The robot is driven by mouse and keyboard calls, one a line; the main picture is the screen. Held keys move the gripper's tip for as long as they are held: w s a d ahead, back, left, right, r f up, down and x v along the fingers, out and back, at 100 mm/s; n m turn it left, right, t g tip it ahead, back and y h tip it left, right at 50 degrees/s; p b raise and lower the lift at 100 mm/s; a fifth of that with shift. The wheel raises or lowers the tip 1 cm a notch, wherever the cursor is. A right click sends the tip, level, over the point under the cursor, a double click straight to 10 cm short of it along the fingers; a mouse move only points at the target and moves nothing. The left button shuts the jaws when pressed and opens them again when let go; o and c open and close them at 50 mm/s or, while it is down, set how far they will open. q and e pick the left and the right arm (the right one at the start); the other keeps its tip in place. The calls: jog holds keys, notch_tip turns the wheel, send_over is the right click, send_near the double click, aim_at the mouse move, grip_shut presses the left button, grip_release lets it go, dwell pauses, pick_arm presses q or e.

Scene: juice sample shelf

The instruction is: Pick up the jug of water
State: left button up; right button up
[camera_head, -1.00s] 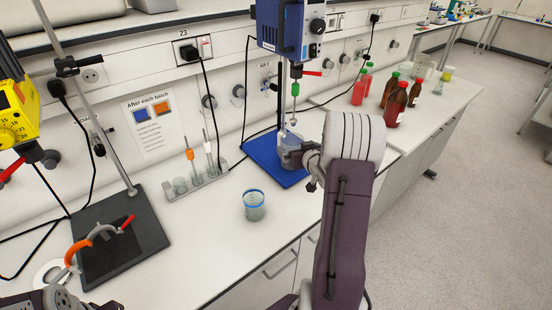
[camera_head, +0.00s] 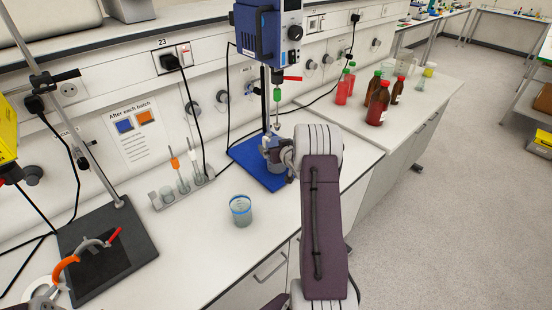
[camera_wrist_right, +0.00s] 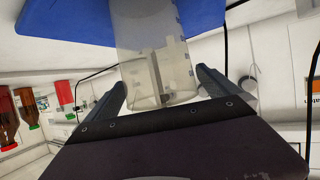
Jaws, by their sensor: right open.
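A clear jug (camera_head: 271,146) stands at the stirrer on the blue base plate (camera_head: 240,152). In the right wrist view the jug (camera_wrist_right: 150,62) is translucent with printed marks, and it lies between the two fingers of my right gripper (camera_wrist_right: 165,85). The fingers are apart, one on each side; I cannot tell whether either touches it. In the head view my right gripper (camera_head: 281,153) is at the jug, partly hidden by my wrist. My left gripper does not show.
The overhead stirrer (camera_head: 268,35) and its shaft stand above the jug. A glassware rack (camera_head: 184,191) and a black stand plate (camera_head: 112,255) are to the left. Brown bottles (camera_head: 378,105) and red bottles (camera_head: 343,88) stand back right. Bench is clear around the beaker.

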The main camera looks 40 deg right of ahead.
jog(key=shift+s+a+r, duration=0.1)
jog(key=shift+r, duration=0.05)
jog(key=c, duration=2)
jog(key=shift+r, duration=0.15)
